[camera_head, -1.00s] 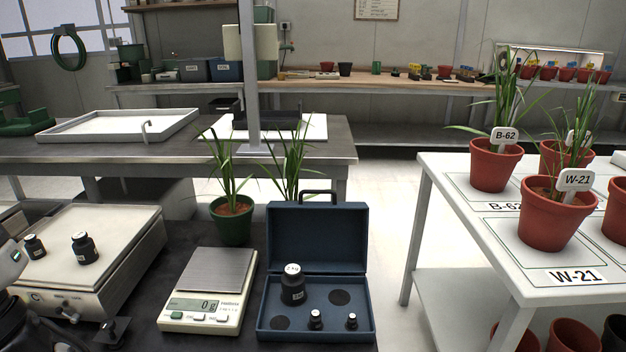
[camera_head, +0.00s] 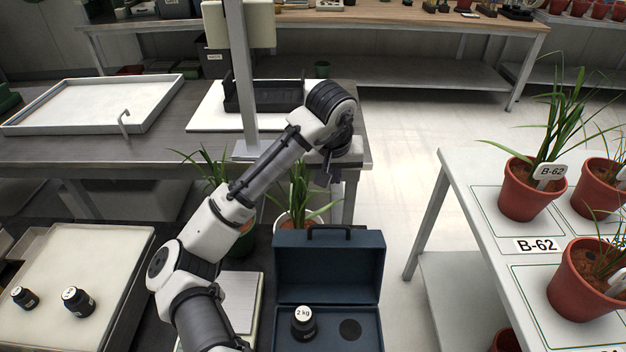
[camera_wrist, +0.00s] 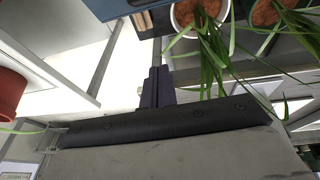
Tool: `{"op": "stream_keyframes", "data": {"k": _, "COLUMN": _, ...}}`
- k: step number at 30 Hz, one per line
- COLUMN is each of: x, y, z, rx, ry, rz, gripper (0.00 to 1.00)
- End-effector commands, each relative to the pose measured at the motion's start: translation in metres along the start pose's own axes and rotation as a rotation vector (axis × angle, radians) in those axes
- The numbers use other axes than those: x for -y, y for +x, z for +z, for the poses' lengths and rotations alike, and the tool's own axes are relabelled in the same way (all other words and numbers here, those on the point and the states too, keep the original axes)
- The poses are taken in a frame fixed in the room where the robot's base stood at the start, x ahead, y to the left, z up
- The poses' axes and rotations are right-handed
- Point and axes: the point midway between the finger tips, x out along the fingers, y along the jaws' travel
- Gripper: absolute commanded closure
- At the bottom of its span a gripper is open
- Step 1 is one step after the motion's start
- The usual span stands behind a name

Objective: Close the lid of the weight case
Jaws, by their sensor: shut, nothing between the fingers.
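The weight case (camera_head: 370,318) is a dark blue box at the bottom of the head view, its near part cut off by the picture edge. Its lid (camera_head: 330,268) stands open and upright at the back, with a handle (camera_head: 343,229) on its top edge. A black 2 kg weight (camera_head: 303,324) sits in the case beside an empty round recess (camera_head: 350,330). My gripper (camera_head: 329,179) is above and beyond the lid, apart from it, pointing down. In the wrist view its dark fingers (camera_wrist: 157,88) are shut and empty.
Potted plants (camera_head: 300,205) stand behind the lid, close below my gripper. My arm partly covers the scale (camera_head: 240,298) left of the case. Two black weights (camera_head: 78,302) sit on a pan further left. A white table (camera_head: 490,245) with red pots stands at right.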

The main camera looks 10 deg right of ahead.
Motion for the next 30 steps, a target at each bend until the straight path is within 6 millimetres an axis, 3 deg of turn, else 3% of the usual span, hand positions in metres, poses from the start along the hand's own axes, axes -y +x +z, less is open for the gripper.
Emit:
{"op": "stream_keyframes", "data": {"k": 3, "x": 0.005, "y": 0.005, "z": 0.013, "rx": 0.087, "ry": 0.002, "rz": -0.07, "gripper": 1.0}}
{"op": "stream_keyframes", "data": {"k": 8, "x": 0.007, "y": 0.021, "z": 0.018, "rx": 0.104, "ry": 0.0, "rz": -0.081, "gripper": 1.0}}
{"op": "stream_keyframes", "data": {"k": 21, "x": 0.015, "y": 0.108, "z": 0.025, "rx": 0.101, "ry": 0.0, "rz": -0.081, "gripper": 1.0}}
{"op": "stream_keyframes", "data": {"k": 30, "x": 0.013, "y": 0.09, "z": 0.057, "rx": 0.097, "ry": 0.003, "rz": -0.079, "gripper": 1.0}}
